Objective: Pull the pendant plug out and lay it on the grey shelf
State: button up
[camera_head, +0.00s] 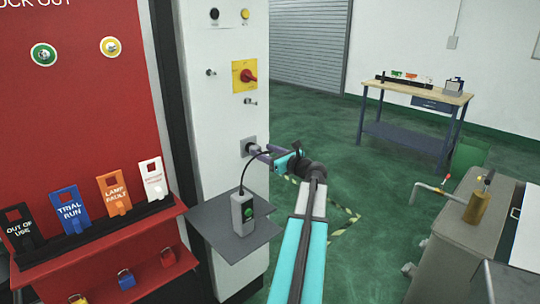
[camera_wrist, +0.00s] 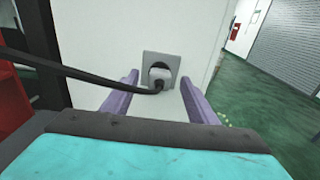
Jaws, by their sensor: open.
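The pendant plug (camera_wrist: 158,82) sits in a grey square socket (camera_wrist: 149,60) on the white cabinet's side; its black cable (camera_wrist: 75,73) runs off to the left. The socket also shows in the head view (camera_head: 249,143). My gripper (camera_head: 261,151) is open in front of the socket, and its purple fingers (camera_wrist: 158,92) stand on either side of the plug. I cannot tell whether they touch it.
A red lockout board (camera_head: 78,110) with several tags on a ledge stands at the left. The white cabinet (camera_head: 225,110) carries a red rotary switch (camera_head: 247,76). A workbench (camera_head: 420,94) stands at the back right. The shelf has bare room around the pendant box.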

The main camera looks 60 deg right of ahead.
aim_at(258, 148)
jog(key=shift+x, duration=2.2)
grip_shut()
